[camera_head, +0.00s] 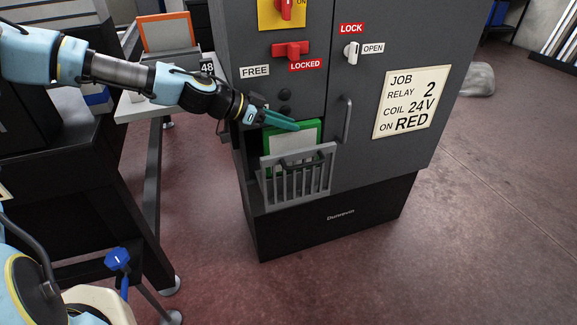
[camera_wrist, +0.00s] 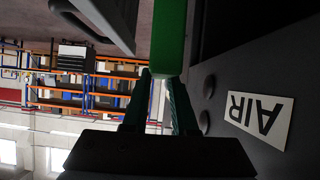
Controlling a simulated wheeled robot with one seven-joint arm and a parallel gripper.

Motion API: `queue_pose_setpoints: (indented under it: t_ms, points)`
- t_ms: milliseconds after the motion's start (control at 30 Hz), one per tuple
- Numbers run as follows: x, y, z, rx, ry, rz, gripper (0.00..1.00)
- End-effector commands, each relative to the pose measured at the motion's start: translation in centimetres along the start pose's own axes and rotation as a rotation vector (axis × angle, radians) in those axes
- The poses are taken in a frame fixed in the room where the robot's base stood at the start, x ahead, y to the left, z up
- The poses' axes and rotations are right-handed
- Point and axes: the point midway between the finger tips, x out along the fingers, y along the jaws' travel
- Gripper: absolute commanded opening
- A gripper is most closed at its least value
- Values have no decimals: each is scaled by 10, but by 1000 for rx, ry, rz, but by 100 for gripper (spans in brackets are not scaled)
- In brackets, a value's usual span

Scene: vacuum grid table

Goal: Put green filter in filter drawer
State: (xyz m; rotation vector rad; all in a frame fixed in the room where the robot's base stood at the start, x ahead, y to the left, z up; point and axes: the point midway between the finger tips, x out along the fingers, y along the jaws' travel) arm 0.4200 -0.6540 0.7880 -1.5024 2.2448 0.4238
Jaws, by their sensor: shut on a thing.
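The green filter (camera_head: 312,130) has a green frame and a pale panel. It stands upright in the mouth of the open filter drawer (camera_head: 297,180), a grey slatted front tilted out of the dark cabinet. The drawer's slats hide the filter's lower part. My gripper (camera_head: 294,124) is at the filter's top edge, with its teal fingers over it. In the wrist view my gripper (camera_wrist: 162,78) is shut on the green edge of the filter (camera_wrist: 169,40). I cannot tell whether the filter rests on the drawer's bottom.
The dark cabinet (camera_head: 235,60) has a red lever at LOCKED (camera_head: 290,49), a white lever (camera_head: 352,52) and a vertical door handle (camera_head: 346,120) right of the drawer. The floor in front is clear.

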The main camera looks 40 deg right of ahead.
Motion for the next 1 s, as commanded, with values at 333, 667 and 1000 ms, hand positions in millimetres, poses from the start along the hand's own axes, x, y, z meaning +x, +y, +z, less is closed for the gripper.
queue_pose_setpoints:
  t_ms: [333, 667, 1000]
  points:
    - [19, -1, 34, -2, 1, 0, 0]
    - [35, -2, 62, 0, 0, 0, 0]
    - [35, -2, 62, -1, 0, 0, 51]
